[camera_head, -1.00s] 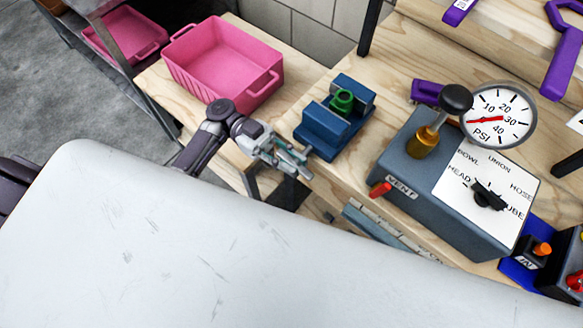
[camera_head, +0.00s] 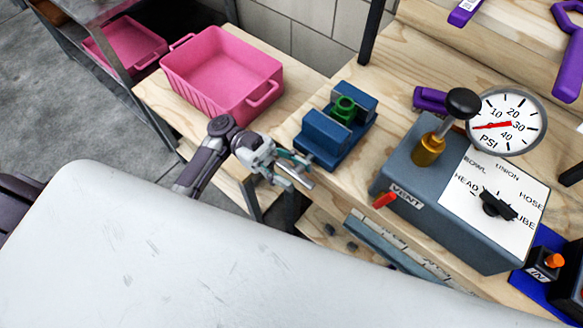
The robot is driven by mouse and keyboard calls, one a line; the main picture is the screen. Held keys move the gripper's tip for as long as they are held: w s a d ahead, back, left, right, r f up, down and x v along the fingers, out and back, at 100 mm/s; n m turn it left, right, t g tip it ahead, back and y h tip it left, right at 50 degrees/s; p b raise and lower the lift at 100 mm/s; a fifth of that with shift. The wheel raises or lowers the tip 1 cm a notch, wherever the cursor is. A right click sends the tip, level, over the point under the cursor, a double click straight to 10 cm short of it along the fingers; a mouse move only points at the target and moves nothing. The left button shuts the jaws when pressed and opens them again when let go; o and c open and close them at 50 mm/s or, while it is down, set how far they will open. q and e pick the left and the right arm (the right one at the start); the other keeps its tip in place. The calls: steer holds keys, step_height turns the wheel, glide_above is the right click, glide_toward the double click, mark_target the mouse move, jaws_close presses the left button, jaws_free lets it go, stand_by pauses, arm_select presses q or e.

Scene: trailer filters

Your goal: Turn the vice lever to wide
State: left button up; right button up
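The blue vice (camera_head: 326,138) stands at the left edge of the wooden bench with a green round part (camera_head: 344,108) between its jaws. My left gripper (camera_head: 292,168), with teal fingers, is just in front and to the left of the vice. A short grey metal rod (camera_head: 301,178) shows at its fingertips and looks like the vice lever. The fingers overlap the rod, and I cannot tell whether they are shut on it. The rod's join to the vice is hidden. My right gripper is not in view.
A pink bin (camera_head: 222,68) stands behind my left arm. Right of the vice is a grey test box (camera_head: 437,213) with a knob-topped lever (camera_head: 462,103), a red vent piece (camera_head: 385,200), a dial and a pressure gauge (camera_head: 506,122). A purple tool (camera_head: 430,98) lies behind it.

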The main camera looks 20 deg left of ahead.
arm_select(q)
steer(key=v, duration=1.2)
stand_by(0.5)
